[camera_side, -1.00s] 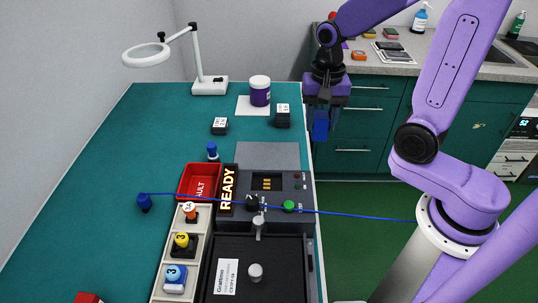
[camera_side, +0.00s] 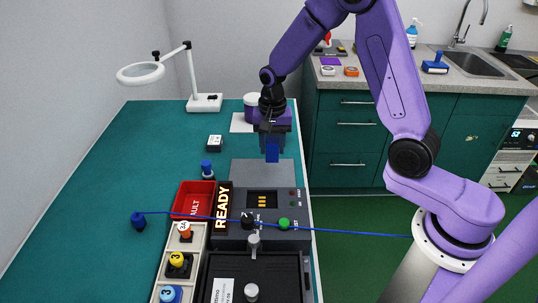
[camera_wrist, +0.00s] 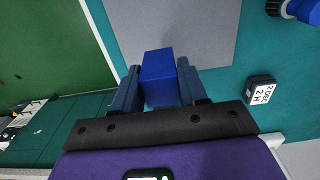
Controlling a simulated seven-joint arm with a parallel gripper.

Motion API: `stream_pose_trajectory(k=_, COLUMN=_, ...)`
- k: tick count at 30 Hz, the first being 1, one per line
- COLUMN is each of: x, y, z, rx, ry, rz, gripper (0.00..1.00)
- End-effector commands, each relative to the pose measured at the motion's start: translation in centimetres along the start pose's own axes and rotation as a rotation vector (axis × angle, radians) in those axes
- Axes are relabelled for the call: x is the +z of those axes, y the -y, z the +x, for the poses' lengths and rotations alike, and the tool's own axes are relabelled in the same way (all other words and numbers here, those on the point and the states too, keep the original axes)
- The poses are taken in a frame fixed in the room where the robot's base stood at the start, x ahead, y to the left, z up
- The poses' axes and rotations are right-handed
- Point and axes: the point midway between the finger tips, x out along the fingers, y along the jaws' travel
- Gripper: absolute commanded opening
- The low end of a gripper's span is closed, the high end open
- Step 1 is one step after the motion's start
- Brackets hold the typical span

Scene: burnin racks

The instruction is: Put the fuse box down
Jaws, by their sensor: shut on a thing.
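My gripper (camera_side: 272,148) is shut on a plain blue box (camera_side: 272,153), which I take to be the fuse box. In the wrist view the blue box (camera_wrist: 159,78) sits between the two fingers (camera_wrist: 158,88), and its lower part is hidden by my gripper. My gripper is near the right edge of the teal table, by the far end of a grey plate (camera_side: 262,172). In the wrist view the plate (camera_wrist: 185,35) shows behind the box. The box looks held above the table; the exact gap is unclear.
A black labelled box (camera_side: 215,143) stands left of my gripper. A purple-and-white tub (camera_side: 250,107) is behind it. Nearer are a red FAULT tray (camera_side: 192,198), a READY sign (camera_side: 222,206), and a panel with knobs and a blue cable (camera_side: 330,231). The table's left side is mostly clear.

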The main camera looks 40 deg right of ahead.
Motion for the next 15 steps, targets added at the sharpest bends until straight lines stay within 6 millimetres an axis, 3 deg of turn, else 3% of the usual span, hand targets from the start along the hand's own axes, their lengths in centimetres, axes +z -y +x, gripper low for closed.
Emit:
stream_pose_trajectory(k=8, x=-0.7, y=0.8, z=1.4, rx=0.002, ry=0.001, rz=0.000, gripper=0.07)
stream_pose_trajectory(k=15, x=-0.7, y=0.8, z=4.2, rx=0.001, ry=0.001, rz=0.000, gripper=0.07)
